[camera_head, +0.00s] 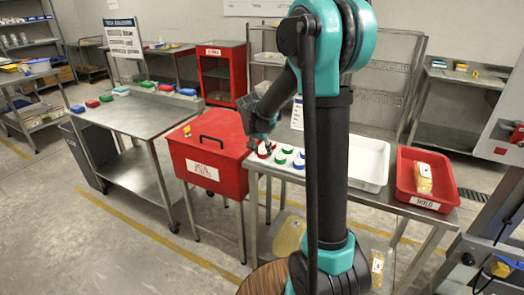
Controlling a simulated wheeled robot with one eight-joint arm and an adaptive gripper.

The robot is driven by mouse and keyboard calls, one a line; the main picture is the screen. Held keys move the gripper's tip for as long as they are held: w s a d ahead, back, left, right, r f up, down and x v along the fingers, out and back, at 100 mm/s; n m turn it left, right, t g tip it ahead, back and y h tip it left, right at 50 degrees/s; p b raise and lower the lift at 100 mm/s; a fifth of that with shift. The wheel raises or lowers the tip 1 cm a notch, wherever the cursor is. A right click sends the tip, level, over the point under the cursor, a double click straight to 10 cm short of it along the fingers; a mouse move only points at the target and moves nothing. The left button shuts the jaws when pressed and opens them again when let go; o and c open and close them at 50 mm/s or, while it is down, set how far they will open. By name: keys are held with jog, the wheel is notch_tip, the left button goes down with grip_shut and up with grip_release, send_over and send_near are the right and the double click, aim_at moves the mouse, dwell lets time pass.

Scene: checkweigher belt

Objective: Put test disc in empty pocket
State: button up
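A pale block with pockets (290,168) stands on the steel table, just left of my arm. It carries small discs: a red one (263,153) at the left, green ones (280,158) in the middle and a blue one (299,162) at the right. My arm partly hides the block. I cannot tell which disc is the test disc or which pocket is empty. My gripper (260,141) points down above the block's left end, close to the red disc. The fingertips are too small and dark to show whether they are apart or hold anything.
A red lidded bin (207,143) stands left of the block. A white tray (368,165) lies behind my arm, and a red HOLD tray (405,178) with a yellow-and-white pack is to the right. A steel table (138,112) with coloured items is farther left.

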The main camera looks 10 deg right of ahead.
jog(key=shift+o, duration=1.1)
jog(key=shift+r, duration=0.1)
jog(key=v, duration=1.2)
jog(key=s+d+f+n+y, duration=0.1)
jog(key=s+d+f+n, duration=0.1)
jog(key=s+f, duration=0.3)
jog(key=s+d+f+n+y, duration=0.1)
jog(key=s+f, duration=0.5)
jog(key=s, duration=0.6)
jog(key=s+d+f+n, duration=0.4)
jog(key=s+f, duration=0.1)
jog(key=s, duration=0.4)
jog(key=shift+f+y, duration=0.3)
jog(key=shift+y, duration=0.1)
jog(key=shift+d, duration=0.1)
